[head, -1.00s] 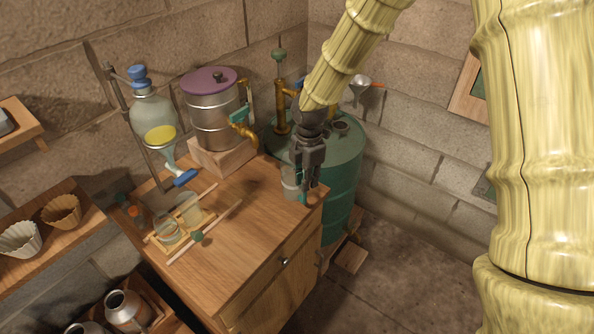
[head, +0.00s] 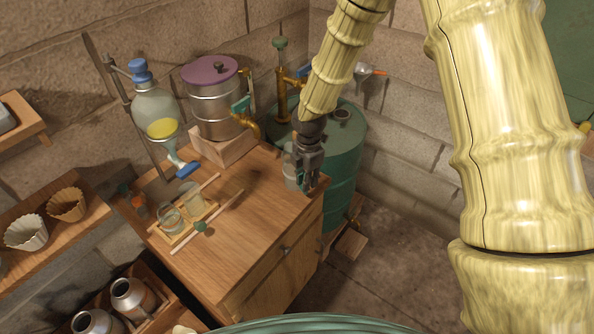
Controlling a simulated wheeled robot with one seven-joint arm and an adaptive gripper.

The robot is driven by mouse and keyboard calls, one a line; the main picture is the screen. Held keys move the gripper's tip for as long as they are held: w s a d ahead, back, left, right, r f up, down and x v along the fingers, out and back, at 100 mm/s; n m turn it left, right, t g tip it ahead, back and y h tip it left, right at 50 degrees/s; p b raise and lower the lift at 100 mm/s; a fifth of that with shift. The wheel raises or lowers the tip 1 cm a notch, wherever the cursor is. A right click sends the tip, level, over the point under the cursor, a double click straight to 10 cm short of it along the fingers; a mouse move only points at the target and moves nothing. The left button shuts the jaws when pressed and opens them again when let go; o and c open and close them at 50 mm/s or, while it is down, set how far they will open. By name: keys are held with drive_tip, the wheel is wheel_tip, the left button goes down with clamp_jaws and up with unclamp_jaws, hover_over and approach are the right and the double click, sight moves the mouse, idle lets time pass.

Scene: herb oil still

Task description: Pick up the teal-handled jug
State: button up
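The jug (head: 290,172) is a small pale grey vessel near the right corner of the wooden cabinet top, partly hidden behind my gripper. Its teal handle is mostly hidden by the fingers. My gripper (head: 308,184) points down just right of the jug, on its handle side, with the fingertips low near the cabinet top. Whether the fingers are closed on the handle cannot be made out. The jug appears upright on the top.
A purple-lidded metal pot (head: 215,105) stands on a wooden block, with a glass separator (head: 155,112) to its left. Glass jars (head: 172,220) and rods lie at the left of the cabinet top (head: 255,225). A green drum (head: 345,150) stands close behind my gripper.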

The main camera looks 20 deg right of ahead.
sight(306, 195)
drive_tip(key=shift+w+f+p, duration=0.15)
drive_tip(key=shift+f+p, duration=0.55)
drive_tip(key=shift+f, duration=1.25)
drive_tip(key=shift+c, duration=0.4)
clamp_jaws()
